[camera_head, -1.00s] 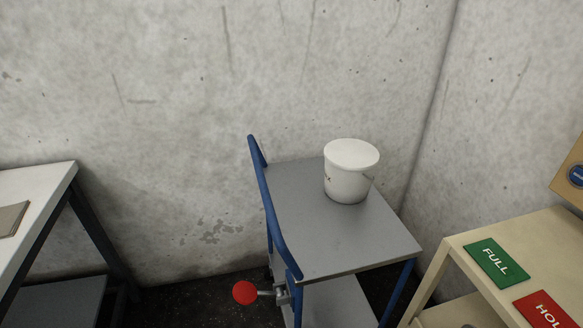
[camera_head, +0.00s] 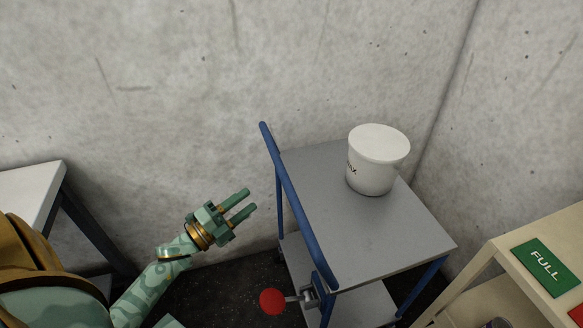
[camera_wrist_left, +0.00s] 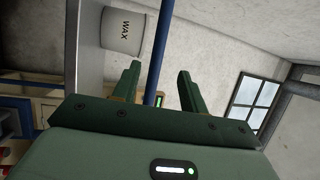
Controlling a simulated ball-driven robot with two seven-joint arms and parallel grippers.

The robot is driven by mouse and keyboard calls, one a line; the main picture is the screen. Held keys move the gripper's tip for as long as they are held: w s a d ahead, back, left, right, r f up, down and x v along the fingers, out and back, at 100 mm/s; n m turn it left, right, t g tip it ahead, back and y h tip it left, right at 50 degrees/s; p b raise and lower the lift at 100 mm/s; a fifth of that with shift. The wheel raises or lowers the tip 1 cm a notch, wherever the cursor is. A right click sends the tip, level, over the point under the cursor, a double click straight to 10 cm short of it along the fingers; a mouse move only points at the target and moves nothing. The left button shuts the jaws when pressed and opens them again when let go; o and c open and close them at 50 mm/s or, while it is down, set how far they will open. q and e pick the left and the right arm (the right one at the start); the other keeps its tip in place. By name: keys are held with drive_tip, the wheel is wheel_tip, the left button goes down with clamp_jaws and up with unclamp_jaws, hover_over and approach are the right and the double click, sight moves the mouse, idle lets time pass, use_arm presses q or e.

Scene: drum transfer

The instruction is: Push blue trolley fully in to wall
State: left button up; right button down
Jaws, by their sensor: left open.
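The blue trolley has a grey top (camera_head: 350,215) and a blue push handle (camera_head: 300,215) along its left side. It stands near the back wall (camera_head: 150,70) and the corner; whether it touches the wall is hard to tell. My left gripper (camera_head: 247,204) is open and empty, left of the handle and apart from it in the head view. In the left wrist view the blue handle bar (camera_wrist_left: 159,50) shows beyond and between the open fingers (camera_wrist_left: 160,80). My right gripper is not in view.
A white bucket (camera_head: 375,165) stands on the trolley top, marked WAX in the wrist view (camera_wrist_left: 124,30). A red knob (camera_head: 272,301) sticks out low on the trolley's left. A beige bench with a green FULL sign (camera_head: 546,267) is at right. A white table (camera_head: 28,192) is at left.

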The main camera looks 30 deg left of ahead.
use_arm(q)
drive_tip(key=x, duration=1.4)
drive_tip(key=shift+w, duration=0.45)
clamp_jaws()
